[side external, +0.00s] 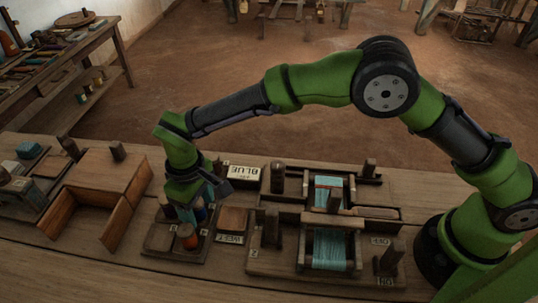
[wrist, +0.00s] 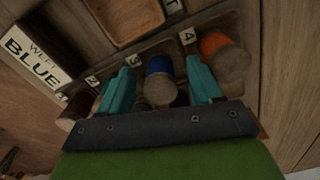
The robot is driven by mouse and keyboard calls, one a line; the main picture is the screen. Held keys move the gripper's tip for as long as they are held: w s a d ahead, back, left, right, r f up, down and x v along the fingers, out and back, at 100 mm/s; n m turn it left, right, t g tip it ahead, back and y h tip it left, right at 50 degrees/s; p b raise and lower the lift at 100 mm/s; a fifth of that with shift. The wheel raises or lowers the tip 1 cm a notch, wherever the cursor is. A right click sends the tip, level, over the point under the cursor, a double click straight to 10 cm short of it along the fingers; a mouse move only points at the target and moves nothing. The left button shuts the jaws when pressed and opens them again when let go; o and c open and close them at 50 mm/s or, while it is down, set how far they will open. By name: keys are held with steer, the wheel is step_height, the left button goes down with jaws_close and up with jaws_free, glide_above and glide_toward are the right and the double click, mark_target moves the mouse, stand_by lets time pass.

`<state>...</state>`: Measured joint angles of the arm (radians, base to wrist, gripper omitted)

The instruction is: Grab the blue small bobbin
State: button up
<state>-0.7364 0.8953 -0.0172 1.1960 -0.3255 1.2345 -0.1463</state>
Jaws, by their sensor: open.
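My gripper (wrist: 160,66) is open, with one teal finger on each side of this bobbin. I cannot tell whether either finger touches it. In the side external view my gripper (side external: 199,199) is low over the rack and partly hides the bobbins there. A reddish-brown bobbin (wrist: 75,111) stands left of the left finger.
A sign reading WEFT BLUE (wrist: 34,60) lies beside the rack; it also shows in the side external view (side external: 243,174). A shallow wooden tray (wrist: 125,18) is above the rack. The loom frame with teal threads (side external: 330,248) stands to the right, an open wooden box (side external: 119,216) to the left.

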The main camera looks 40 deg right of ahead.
steer(key=shift+c, duration=0.5)
steer(key=c, duration=1)
steer(key=shift+r, duration=0.1)
